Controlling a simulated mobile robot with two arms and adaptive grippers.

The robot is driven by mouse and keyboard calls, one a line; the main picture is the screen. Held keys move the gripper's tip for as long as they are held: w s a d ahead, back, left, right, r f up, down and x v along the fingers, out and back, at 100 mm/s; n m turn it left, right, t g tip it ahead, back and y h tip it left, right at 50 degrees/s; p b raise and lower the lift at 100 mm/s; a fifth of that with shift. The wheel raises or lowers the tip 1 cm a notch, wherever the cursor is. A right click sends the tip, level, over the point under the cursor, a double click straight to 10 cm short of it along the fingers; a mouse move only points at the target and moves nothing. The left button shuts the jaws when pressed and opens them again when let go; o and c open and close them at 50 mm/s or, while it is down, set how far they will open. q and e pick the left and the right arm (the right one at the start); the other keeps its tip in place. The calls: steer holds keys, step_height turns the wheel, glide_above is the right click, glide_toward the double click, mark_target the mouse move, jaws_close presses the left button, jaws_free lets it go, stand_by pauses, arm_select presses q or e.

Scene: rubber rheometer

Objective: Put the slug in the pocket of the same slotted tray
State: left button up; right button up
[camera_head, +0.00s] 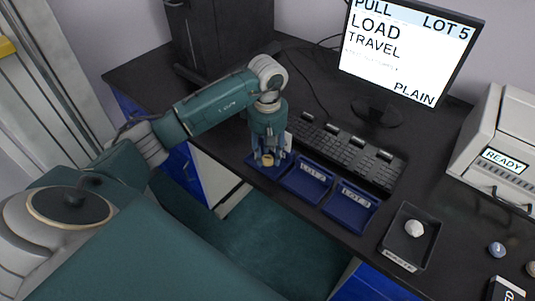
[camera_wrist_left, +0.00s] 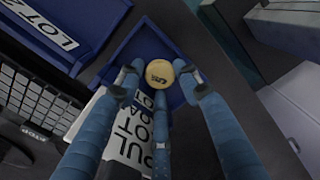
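A small tan, round slug (camera_wrist_left: 160,73) with dark lettering sits between the fingertips of my left gripper (camera_wrist_left: 160,78). The fingers meet its edges from both sides and from below in the left wrist view. In the head view my left gripper (camera_head: 267,156) points down over the leftmost blue tray (camera_head: 252,162), with the slug (camera_head: 267,159) at its tips. This tray (camera_wrist_left: 118,62) lies behind the slug in the wrist view; its pocket is hidden by fingers and slug. I cannot tell the slug's height above the tray floor. My right gripper is not in view.
Two more blue trays, LOT 2 (camera_head: 306,184) and LOT 3 (camera_head: 350,210), stand to the right. Behind them is a keyboard (camera_head: 347,152) and a monitor (camera_head: 405,45) reading LOT 5. A dark tray with a pale lump (camera_head: 414,228) and a READY machine (camera_head: 500,140) are farther right.

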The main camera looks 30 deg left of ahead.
mark_target(267, 158)
arm_select(q)
steer(key=shift+r+p, duration=0.5)
step_height(267, 158, up, 12)
steer(key=b, duration=0.1)
stand_by(0.5)
